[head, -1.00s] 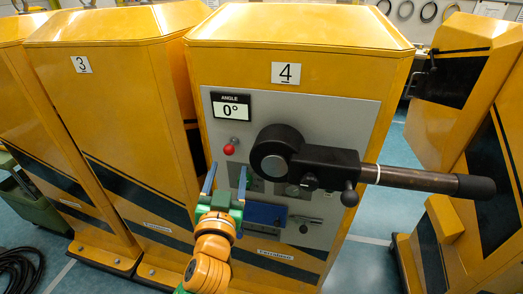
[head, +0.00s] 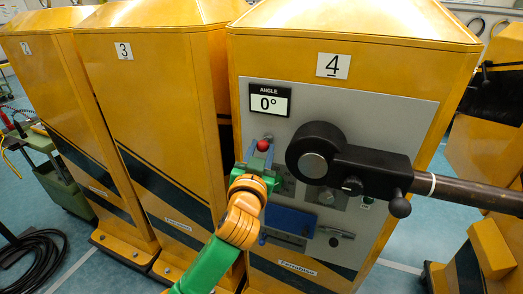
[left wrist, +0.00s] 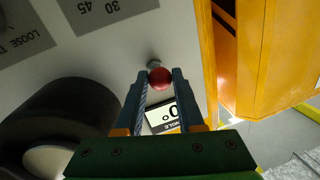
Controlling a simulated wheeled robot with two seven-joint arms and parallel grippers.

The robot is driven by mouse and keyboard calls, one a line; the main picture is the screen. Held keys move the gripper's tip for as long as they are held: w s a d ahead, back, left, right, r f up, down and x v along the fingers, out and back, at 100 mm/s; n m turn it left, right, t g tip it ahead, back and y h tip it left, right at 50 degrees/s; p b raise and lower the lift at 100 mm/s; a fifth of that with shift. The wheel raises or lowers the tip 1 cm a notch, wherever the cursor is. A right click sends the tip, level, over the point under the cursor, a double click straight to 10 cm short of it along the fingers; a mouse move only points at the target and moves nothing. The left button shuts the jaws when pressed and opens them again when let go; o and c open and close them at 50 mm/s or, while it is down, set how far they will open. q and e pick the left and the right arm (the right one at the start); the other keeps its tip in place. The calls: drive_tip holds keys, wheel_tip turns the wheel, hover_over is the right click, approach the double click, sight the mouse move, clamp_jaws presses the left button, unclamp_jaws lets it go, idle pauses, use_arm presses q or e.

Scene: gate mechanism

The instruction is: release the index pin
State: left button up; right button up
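The round red knob (head: 263,145), which I take for the index pin, stands out from the grey panel of cabinet 4, below the angle display (head: 269,102) that reads 0°. My left gripper (head: 261,152) is at the knob. In the left wrist view the red ball (left wrist: 160,78) sits between the two fingertips (left wrist: 160,80), with both fingers against its sides. The short stem behind it shows beyond the tips. The knob's lower side is hidden by the fingers in the head view. My right gripper is not in view.
A large black hub with a crank arm (head: 360,170) sticks out right of the knob, its long bar (head: 460,190) reaching right. A blue tray-like part (head: 290,222) is below. Cabinet 3 (head: 150,120) stands close on the left.

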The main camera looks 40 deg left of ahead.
use_arm(q)
clamp_jaws()
idle(1.1)
